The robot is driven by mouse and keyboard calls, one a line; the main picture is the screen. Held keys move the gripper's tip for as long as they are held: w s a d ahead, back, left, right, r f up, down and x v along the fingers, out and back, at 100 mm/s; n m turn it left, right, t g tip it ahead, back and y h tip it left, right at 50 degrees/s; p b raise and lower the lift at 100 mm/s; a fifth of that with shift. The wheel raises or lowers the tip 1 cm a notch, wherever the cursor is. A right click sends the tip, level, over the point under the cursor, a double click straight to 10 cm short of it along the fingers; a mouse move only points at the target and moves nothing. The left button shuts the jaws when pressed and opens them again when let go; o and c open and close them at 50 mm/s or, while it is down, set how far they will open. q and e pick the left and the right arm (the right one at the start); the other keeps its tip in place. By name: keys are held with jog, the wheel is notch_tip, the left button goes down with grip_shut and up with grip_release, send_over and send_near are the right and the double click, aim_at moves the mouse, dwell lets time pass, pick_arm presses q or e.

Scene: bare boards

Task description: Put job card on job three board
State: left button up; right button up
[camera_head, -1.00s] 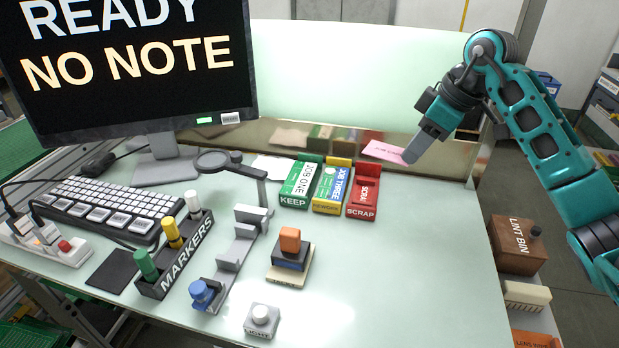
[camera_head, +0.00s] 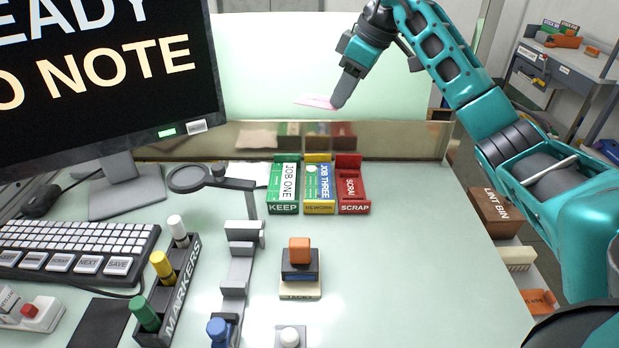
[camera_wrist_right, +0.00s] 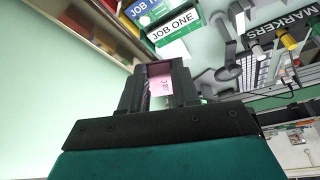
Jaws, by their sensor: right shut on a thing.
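The pink job card (camera_head: 314,101) is in the jaws of my right gripper (camera_head: 338,102), held raised in front of the pale back panel. The card also shows between the fingers in the right wrist view (camera_wrist_right: 161,86), with small unreadable print. My left gripper is not in view.
The green job one holder (camera_head: 284,207) and red scrap holder (camera_head: 352,207) flank the board. A magnifier (camera_head: 188,178), marker rack (camera_head: 170,300), keyboard (camera_head: 80,240) and monitor (camera_head: 100,80) are at left. A stamp stack (camera_head: 300,270) stands in front. The bench's right side is clear.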

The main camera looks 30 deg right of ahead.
notch_tip(320, 180, down, 20)
jog(key=shift+s+r+b, duration=0.1)
jog(key=shift+r+b, duration=0.15)
jog(key=shift+b, duration=0.9)
jog(key=shift+f, duration=0.2)
jog(key=o, duration=1)
jog(key=shift+d, duration=0.1)
